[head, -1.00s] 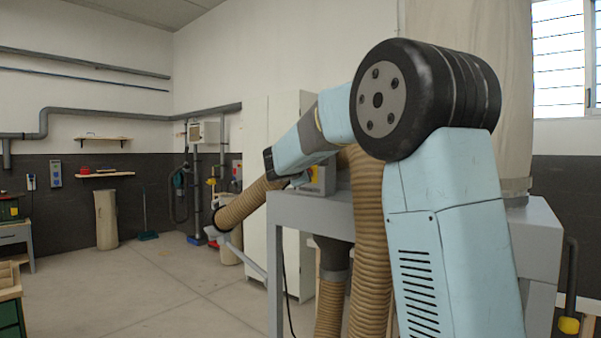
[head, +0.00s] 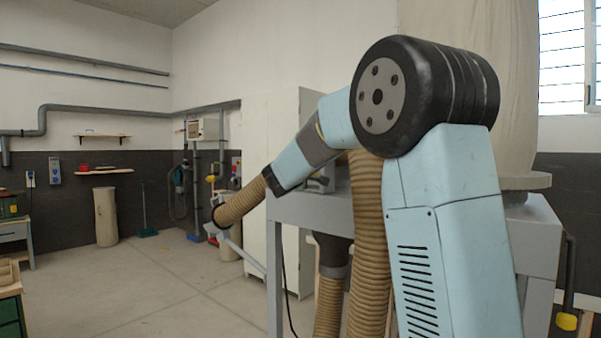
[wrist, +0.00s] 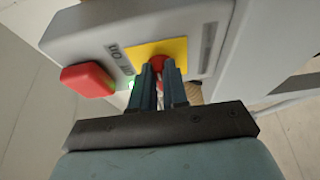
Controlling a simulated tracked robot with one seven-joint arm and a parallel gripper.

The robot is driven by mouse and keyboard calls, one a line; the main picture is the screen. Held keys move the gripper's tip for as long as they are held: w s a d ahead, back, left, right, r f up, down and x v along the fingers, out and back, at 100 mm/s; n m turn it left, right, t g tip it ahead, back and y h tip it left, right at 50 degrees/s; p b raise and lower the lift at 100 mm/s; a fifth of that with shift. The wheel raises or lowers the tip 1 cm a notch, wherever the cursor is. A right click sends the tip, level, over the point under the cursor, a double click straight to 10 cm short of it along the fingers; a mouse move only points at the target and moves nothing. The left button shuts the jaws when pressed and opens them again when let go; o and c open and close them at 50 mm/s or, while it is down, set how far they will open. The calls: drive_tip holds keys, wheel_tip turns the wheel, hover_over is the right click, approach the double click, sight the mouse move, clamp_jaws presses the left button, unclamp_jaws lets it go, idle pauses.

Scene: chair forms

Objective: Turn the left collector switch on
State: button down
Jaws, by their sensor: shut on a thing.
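In the wrist view a grey switch box (wrist: 85,37) carries a yellow plate (wrist: 176,45) with a red knob (wrist: 158,61) on it. My gripper (wrist: 159,70) reaches up to this knob, its two dark fingers close together on either side. It is shut on the knob, though the fingers hide much of the contact. A larger red block-shaped button (wrist: 88,79) sits on the box left of the fingers. A green glow (wrist: 132,83) shows beside the left finger.
The grey collector frame (head: 272,270) stands ahead, with ribbed brown hoses (head: 366,240) hanging beside my arm and a pale bag (head: 470,70) above. A tall white cabinet (head: 255,190) stands behind it. The floor (head: 150,285) to the left is open.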

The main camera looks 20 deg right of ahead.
drive_tip(key=shift+d+f, duration=0.2)
drive_tip(key=shift+d, duration=0.25)
drive_tip(key=c, duration=1.1)
unclamp_jaws()
drive_tip(key=shift+r, duration=0.1)
drive_tip(key=shift+c, duration=0.2)
drive_tip(key=shift+a, duration=0.2)
drive_tip(key=v, duration=1.3)
drive_tip(key=shift+s+a, duration=0.2)
drive_tip(key=shift+a, duration=0.05)
